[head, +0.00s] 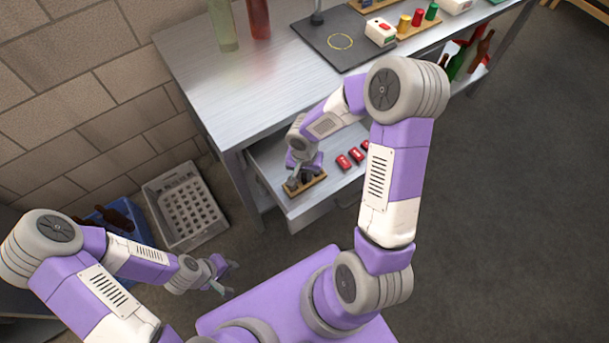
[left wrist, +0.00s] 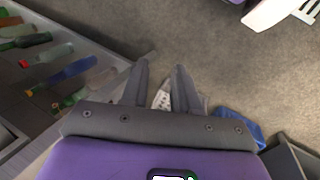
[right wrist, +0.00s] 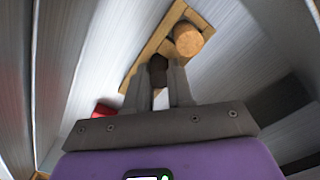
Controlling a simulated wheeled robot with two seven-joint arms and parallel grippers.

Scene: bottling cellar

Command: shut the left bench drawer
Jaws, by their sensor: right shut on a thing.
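The left bench drawer (head: 312,197) is pulled out below the bench top. Inside it are small red blocks (head: 350,158) and a wooden tray (head: 318,181). In the right wrist view the tray (right wrist: 143,70) holds a round cork-coloured piece (right wrist: 188,39) and a dark piece (right wrist: 157,70). My right gripper (head: 298,184) reaches down into the drawer and is shut on the dark piece at the tray. My left gripper (head: 228,278) is open and empty, low over the floor, left of the drawer and apart from it. The drawer's handle cannot be made out.
A grey crate (head: 183,240) and a blue crate with bottles (head: 103,222) stand on the floor at left. The bench top (head: 235,90) carries bottles, a dark mat (head: 335,20) and coloured pieces. A lower shelf holds bottles at right. The floor (head: 500,200) right of the bench is clear.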

